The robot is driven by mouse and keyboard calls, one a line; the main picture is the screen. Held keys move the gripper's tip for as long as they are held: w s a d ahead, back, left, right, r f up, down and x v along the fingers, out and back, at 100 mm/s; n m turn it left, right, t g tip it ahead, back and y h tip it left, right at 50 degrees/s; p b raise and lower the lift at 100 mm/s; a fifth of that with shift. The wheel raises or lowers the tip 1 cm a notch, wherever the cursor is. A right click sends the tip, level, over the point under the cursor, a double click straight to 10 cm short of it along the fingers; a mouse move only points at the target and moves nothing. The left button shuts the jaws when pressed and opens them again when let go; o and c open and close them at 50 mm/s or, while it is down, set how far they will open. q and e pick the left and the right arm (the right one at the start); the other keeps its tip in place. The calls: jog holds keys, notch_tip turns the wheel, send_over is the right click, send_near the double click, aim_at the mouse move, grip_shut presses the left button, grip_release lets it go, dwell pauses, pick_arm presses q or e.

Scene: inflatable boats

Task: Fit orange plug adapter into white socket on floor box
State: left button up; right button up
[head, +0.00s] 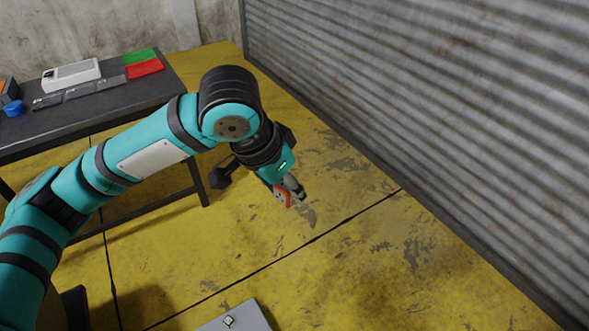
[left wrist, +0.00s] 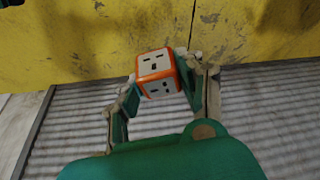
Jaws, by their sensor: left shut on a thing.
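My left gripper (head: 292,190) is shut on the orange plug adapter (head: 281,197), above the yellow floor and right of the table. In the left wrist view the adapter (left wrist: 160,88) is a small cube with orange edges and white faces with dark socket slots, held between the two fingers (left wrist: 160,85). The grey floor box (head: 240,319) lies at the bottom edge of the head view, partly cut off. A small white socket (head: 229,321) with a dark outline shows on its top. The adapter is well apart from the box. My right gripper is not in view.
A dark table (head: 110,110) at the upper left holds a white device (head: 71,75), red (head: 145,68) and green pads, and a blue round thing (head: 13,108). A corrugated metal wall (head: 430,100) runs along the right. The yellow floor (head: 330,260) between is clear.

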pick_arm(q)
jog(key=m, duration=0.1)
jog(key=f+m, duration=0.1)
jog(key=a+f+m+g+h, duration=0.1)
jog(key=m, duration=0.1)
jog(key=shift+s+a+f, duration=0.1)
jog(key=shift+s+f, duration=0.1)
jog(key=shift+s, duration=0.15)
jog(key=m, duration=0.1)
jog(key=f+m+g, duration=0.1)
jog(key=m, duration=0.1)
jog(key=a+f+m, duration=0.1)
jog(key=shift+s+a+f+m+g+h, duration=0.1)
jog(key=shift+s+f+m+g+h, duration=0.2)
jog(key=shift+s+g, duration=0.1)
jog(key=w+a+f+n+t+y, duration=0.1)
jog(key=a+n+t+y, duration=0.3)
jog(key=a+n, duration=1)
jog(key=f+n, duration=0.1)
jog(key=n, duration=0.2)
jog(key=shift+y, duration=0.3)
